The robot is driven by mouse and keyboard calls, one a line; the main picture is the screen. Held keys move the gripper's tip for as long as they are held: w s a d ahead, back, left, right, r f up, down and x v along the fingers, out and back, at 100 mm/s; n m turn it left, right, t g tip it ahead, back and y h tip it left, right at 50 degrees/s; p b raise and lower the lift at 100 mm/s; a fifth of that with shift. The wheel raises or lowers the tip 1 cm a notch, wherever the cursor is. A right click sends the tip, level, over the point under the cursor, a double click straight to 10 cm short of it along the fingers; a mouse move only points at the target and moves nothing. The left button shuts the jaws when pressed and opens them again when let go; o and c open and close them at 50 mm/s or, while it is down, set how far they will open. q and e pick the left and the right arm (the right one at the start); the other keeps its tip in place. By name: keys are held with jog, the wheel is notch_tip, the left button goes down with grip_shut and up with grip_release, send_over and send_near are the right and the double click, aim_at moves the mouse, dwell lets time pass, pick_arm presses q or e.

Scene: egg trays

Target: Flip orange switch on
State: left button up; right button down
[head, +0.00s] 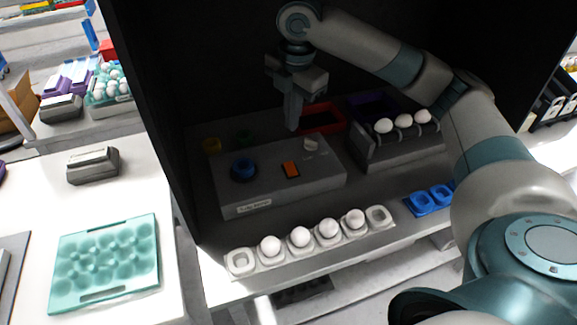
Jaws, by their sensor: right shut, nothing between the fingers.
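The orange switch (291,169) is a small rocker on the sloped top of a grey control box (230,202). A blue round knob (243,169) is to its left and a small pale lever (310,144) is to its upper right on the same box. My right gripper (292,126) points down above the back part of the box, above the switch in the picture. It is shut and empty, and looks apart from the switch. Whether the switch is on or off cannot be told. My left gripper is not in view.
A white egg tray (241,262) with several eggs lies in front of the box. A grey holder (408,150) with eggs stands to the right, near a blue tray (422,204). Dark cabinet walls enclose the back. A teal egg tray (105,296) lies on the left table.

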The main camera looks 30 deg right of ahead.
aim_at(289, 164)
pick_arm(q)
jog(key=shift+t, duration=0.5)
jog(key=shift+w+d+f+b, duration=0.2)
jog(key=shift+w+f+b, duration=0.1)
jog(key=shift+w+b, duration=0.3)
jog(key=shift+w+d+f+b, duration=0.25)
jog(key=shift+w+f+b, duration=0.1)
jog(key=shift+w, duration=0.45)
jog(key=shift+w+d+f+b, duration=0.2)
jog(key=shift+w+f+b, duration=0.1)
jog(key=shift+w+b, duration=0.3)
pick_arm(e)
jog(key=shift+m, duration=2.7)
jog(key=f, duration=0.4)
jog(key=w+f+p, duration=0.1)
jog(key=f, duration=0.4)
jog(key=f+p, duration=0.1)
jog(key=f, duration=0.3)
jog(key=shift+w+d+f, duration=0.15)
jog(key=shift+w+d, duration=0.1)
jog(key=shift+w, duration=0.1)
jog(key=shift+f, duration=0.2)
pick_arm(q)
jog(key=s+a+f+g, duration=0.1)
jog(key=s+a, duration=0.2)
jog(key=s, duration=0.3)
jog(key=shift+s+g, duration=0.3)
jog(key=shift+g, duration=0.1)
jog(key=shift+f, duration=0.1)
